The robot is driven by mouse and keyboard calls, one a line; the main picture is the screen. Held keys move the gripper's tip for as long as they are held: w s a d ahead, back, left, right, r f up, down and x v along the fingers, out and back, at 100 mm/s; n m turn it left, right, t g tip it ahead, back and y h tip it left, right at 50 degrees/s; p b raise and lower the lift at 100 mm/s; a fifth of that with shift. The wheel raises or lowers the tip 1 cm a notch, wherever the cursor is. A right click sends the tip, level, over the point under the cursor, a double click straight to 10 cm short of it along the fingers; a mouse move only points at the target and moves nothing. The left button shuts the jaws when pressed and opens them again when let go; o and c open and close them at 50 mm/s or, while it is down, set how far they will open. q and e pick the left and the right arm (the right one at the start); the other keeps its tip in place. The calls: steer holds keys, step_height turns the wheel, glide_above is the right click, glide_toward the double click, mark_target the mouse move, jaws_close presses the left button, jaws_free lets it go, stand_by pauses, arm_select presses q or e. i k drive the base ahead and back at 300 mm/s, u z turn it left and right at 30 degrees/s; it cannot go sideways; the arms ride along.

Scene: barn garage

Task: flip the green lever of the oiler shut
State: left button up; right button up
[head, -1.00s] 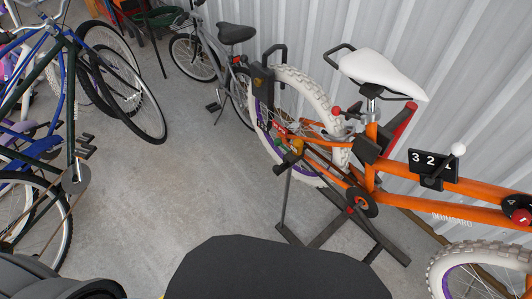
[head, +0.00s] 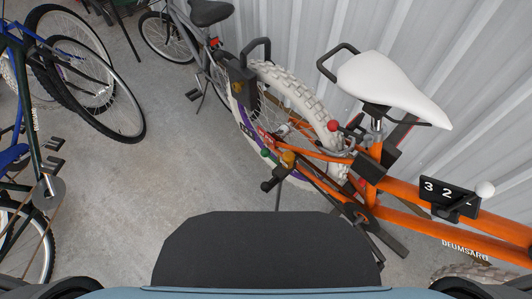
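A small green knob (head: 265,152), which looks like the tip of the green lever, shows low at the rear wheel of the orange bike (head: 400,192). A small amber-yellow part (head: 288,158) sits just right of it and may be the oiler. A black handle-like piece (head: 272,181) is just below. The lever's arm is too small to make out, so I cannot tell its position. Neither of my grippers is in view. Only dark parts of my arms show at the bottom corners, well apart from the bike.
The bike carries a red-ball knob (head: 333,126), a white-ball knob (head: 485,189) on a number counter (head: 449,196), a black box (head: 239,82) and a white saddle (head: 393,84). A corrugated wall (head: 320,25) stands behind. Other bikes (head: 85,85) stand left; the floor (head: 165,165) between is clear.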

mark_target(265, 152)
steer(key=z, duration=2.55)
steer(key=k, duration=1.85)
steer(key=u, duration=2.3)
steer(key=i, duration=0.5)
